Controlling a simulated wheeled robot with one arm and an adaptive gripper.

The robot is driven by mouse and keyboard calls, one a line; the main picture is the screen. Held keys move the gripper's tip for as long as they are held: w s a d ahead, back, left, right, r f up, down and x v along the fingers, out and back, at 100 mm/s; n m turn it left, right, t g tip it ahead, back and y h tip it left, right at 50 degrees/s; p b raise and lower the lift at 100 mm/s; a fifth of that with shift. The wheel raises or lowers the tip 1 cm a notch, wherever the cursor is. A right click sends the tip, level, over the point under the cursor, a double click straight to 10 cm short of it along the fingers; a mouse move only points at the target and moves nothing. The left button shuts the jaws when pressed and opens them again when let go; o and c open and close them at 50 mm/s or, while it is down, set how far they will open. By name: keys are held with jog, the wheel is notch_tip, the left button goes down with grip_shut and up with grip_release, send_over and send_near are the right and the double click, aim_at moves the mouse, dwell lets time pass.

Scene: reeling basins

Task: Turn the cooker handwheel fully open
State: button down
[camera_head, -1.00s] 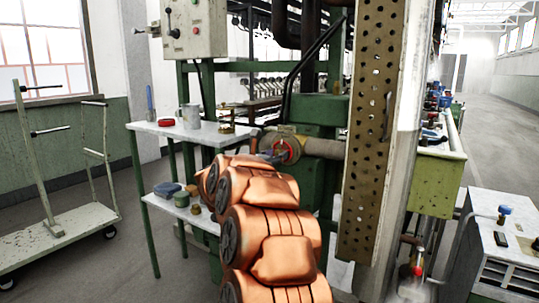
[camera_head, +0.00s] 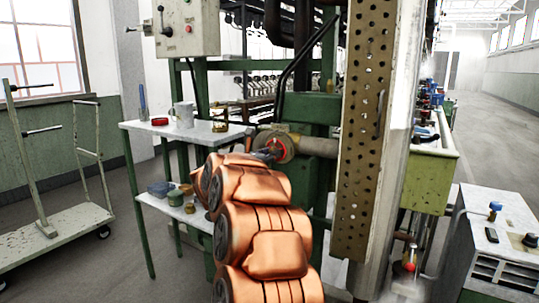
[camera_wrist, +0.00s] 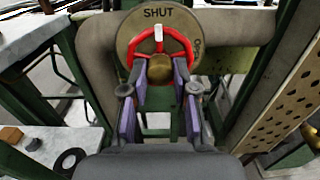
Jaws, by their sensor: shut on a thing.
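The cooker handwheel (camera_wrist: 183,44) is red with a brass hub (camera_wrist: 160,68), in front of a round plate (camera_wrist: 128,28) on a thick pipe. The plate reads SHUT at the top and partly legible letters, seemingly OPEN, at the right. A white mark (camera_wrist: 158,34) on the wheel's rim points up below SHUT. My gripper (camera_wrist: 160,76) has its purple-padded fingers on either side of the hub, shut on the wheel. In the head view the handwheel (camera_head: 280,149) is a small red patch beyond my copper-coloured arm, which hides most of the gripper.
A white-topped table (camera_head: 190,132) with a mug (camera_head: 183,114) and a red tin (camera_head: 160,121) stands left of the arm, with a lower shelf of small pots. A perforated metal post (camera_head: 362,130) rises close on the right. A trolley (camera_head: 60,235) stands at far left.

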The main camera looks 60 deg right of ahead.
jog(key=n+p, duration=1)
jog(key=shift+r+p, duration=0.2)
jog(key=shift+p, duration=0.1)
jog(key=n+p, duration=1.1)
jog(key=p, duration=0.3)
jog(key=shift+n+p, duration=0.35)
jog(key=shift+n, duration=0.05)
jog(key=n+p, duration=0.5)
jog(key=p, duration=0.2)
jog(key=shift+f+n+p, duration=0.2)
jog(key=shift+n+p, duration=0.8)
